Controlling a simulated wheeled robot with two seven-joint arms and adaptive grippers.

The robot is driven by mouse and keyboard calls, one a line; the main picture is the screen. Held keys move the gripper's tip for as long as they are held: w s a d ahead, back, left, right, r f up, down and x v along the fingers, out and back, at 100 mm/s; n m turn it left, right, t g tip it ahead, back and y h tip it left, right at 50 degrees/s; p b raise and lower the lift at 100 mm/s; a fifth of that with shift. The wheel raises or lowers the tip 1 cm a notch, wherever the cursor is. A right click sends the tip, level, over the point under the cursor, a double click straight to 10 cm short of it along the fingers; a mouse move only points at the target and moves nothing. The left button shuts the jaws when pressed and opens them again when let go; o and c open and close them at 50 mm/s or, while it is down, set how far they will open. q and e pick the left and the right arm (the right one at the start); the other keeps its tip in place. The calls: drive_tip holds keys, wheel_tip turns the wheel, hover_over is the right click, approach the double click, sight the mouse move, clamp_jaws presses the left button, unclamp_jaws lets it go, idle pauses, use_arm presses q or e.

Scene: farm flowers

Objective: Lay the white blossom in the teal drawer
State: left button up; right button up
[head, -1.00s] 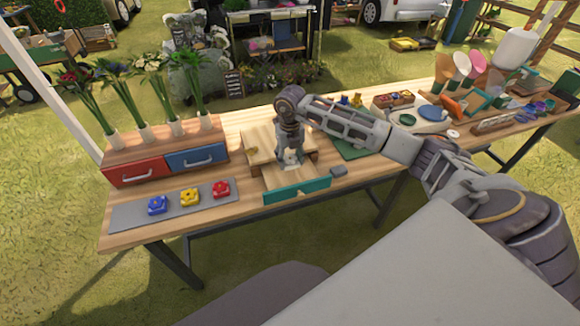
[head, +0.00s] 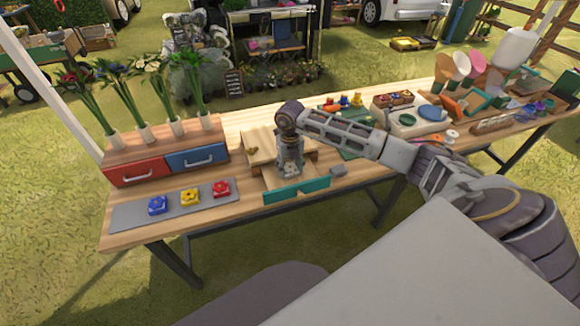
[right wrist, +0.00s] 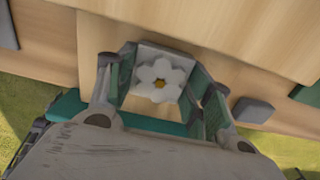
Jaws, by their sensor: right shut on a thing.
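The drawer is pulled out towards me from a light wooden box. Whether the block touches the drawer floor I cannot tell. My left gripper is not in view.
Left of the drawer, a grey mat (head: 130,212) holds blue, yellow and red flower blocks. Behind it are a closed red drawer (head: 136,173) and blue drawer (head: 197,157) with flower stems above. A small grey block (head: 338,171) lies right of the teal drawer.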

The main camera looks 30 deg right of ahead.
sight(290, 169)
drive_tip(key=shift+f, duration=0.1)
drive_tip(key=o, duration=1)
wheel_tip(290, 169, up, 12)
drive_tip(key=shift+b, duration=0.35)
idle(0.7)
